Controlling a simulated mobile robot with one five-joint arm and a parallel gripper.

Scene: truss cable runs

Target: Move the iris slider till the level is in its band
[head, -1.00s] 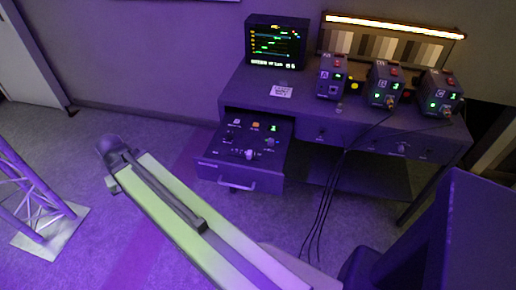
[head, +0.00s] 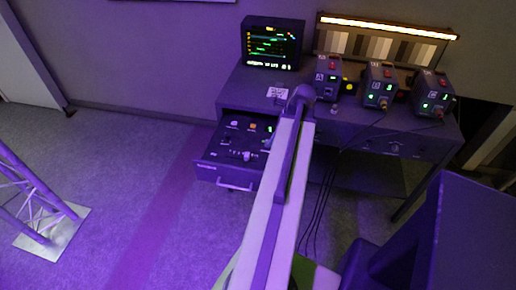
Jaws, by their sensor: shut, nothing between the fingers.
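An open drawer (head: 212,171) of the desk carries a dark control panel with small knobs. A pale knob (head: 246,156) near its front may be the iris slider; its label is too small to read. A monitor (head: 273,43) on the desk shows several coloured level lines; I cannot tell which level is in its band. My arm reaches up the picture past the drawer's right side and covers part of it. Its dark rounded end is in front of the desk's front edge. My gripper's fingers are not visible.
Three boxes with green readouts, left (head: 327,77), middle (head: 378,85) and right (head: 432,93), stand on the desk (head: 257,79). A grey-step chart (head: 385,43) is behind them. Black cables (head: 322,205) hang in front. A truss foot (head: 52,233) stands at left; the floor between is clear.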

